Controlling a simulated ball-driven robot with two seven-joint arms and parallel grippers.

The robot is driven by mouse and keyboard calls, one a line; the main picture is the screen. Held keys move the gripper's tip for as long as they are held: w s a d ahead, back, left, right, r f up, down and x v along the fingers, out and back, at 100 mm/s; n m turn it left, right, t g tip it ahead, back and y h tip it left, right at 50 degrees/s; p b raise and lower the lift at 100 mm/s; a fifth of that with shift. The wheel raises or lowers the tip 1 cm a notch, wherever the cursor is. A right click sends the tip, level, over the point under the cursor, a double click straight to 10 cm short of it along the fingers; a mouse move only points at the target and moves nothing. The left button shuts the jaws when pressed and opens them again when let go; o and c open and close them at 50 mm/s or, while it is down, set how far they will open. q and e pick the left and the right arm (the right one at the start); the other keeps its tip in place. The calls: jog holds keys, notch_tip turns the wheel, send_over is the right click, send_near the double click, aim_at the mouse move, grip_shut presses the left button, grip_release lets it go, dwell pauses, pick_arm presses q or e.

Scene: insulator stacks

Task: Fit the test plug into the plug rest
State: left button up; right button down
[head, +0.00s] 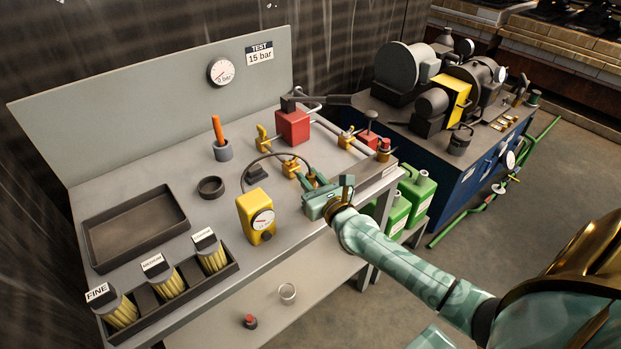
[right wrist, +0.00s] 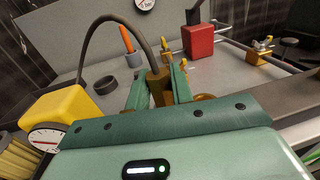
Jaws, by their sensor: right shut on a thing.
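The test plug (right wrist: 158,86) looks like a brass block on the end of a dark hose. My right gripper (right wrist: 158,94) is shut on it, with one finger on each side. In the head view this gripper (head: 314,182) is over the bench's front right part, and the plug is mostly hidden by the fingers. The hose (head: 280,155) arcs left to the yellow gauge box (head: 255,216). I cannot tell for sure which thing is the plug rest; a small dark block (head: 257,174) and a dark ring (head: 211,187) stand left of the gripper. My left gripper is out of view.
A red block (head: 292,126) and brass valves (head: 263,138) stand behind the gripper. A cup (head: 222,151) holds an orange-handled tool. An empty tray (head: 90,238) and a brush rack (head: 232,270) are at left. Bare bench lies between the ring and gauge box.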

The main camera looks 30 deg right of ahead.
jog(key=shift+f+b, duration=1.95)
jog(key=shift+f, duration=0.15)
jog(key=c, duration=1.1)
grip_release()
jog(key=shift+r, duration=0.1)
jog(key=shift+c, duration=0.2)
jog(key=s+a, duration=0.1)
jog(key=s, duration=1.5)
jog(key=shift+s+a+b, duration=0.15)
jog(key=shift+a+b, duration=0.1)
jog(key=shift+b, duration=0.15)
